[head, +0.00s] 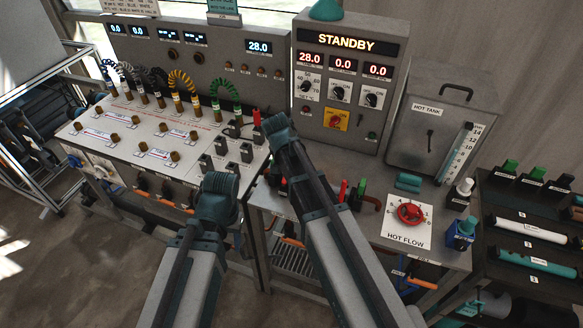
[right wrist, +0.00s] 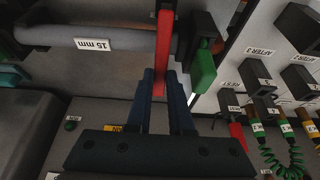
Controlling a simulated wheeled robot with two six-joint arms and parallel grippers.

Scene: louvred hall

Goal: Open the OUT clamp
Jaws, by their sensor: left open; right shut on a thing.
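A red lever (right wrist: 163,40) stands between the two dark fingers of my right gripper (right wrist: 160,78) in the right wrist view. The fingers are shut on it. A green block (right wrist: 203,66) sits right beside the lever, near a grey pipe marked 15 mm (right wrist: 98,43). In the head view my right forearm hides most of this spot; a bit of red (head: 283,187) shows at its left side. I cannot read an OUT label. My left gripper (head: 222,180) is open and empty in front of the left bench, its fingers hardly visible.
Another red lever (head: 343,190) and a green one (head: 361,188) stand right of my right arm. The red HOT FLOW knob (head: 410,212) and the hot tank (head: 432,125) are farther right. Black blocks (head: 220,146) and coiled cables (head: 180,82) crowd the left bench. The console reads STANDBY (head: 346,42).

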